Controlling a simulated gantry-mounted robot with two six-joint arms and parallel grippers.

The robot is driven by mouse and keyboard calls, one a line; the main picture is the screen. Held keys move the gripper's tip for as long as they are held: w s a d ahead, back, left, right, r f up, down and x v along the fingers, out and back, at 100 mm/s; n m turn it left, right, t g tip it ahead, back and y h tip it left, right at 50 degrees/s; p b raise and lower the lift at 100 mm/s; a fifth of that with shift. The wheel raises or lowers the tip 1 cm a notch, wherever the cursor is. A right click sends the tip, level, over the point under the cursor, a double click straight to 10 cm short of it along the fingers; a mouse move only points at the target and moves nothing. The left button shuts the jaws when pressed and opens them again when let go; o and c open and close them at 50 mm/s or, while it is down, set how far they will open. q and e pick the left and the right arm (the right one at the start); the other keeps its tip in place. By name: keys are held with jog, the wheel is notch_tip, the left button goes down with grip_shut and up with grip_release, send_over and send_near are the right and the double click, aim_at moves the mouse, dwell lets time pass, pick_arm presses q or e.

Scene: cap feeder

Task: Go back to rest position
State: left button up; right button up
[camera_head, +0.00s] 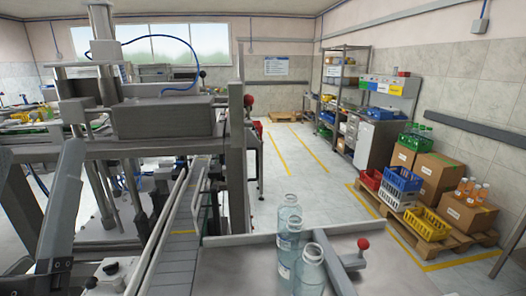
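Neither of my grippers can be made out in the head view. The cap feeder machine (160,115) fills the left side, with a grey frame, vertical rods and a blue hose. A narrow conveyor (186,215) runs from its middle toward the front. Clear bluish bottles stand close together at the front centre on a grey table (235,268). One bottle (289,232) is behind, and another bottle (309,270) is nearer. They stand upright and their mouths look open.
A red-knobbed lever (363,243) stands at the table's right side. At the right, a wooden pallet (425,225) holds cardboard boxes (466,212), a blue crate (402,180) and a yellow crate (427,223). A metal shelf (333,85) stands farther back. The floor aisle (305,165) between is clear.

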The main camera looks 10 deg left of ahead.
pick_arm(q)
jog(key=d+r+m+t+h, duration=0.25)
jog(key=d+m+h, duration=0.3)
jog(key=h, duration=0.45)
notch_tip(320, 180, up, 39)
jog(key=p, duration=3.7)
jog(key=shift+s+d+f+p, duration=0.15)
jog(key=shift+d+p, duration=0.05)
jog(key=shift+p, duration=0.15)
jog(key=shift+g, duration=0.25)
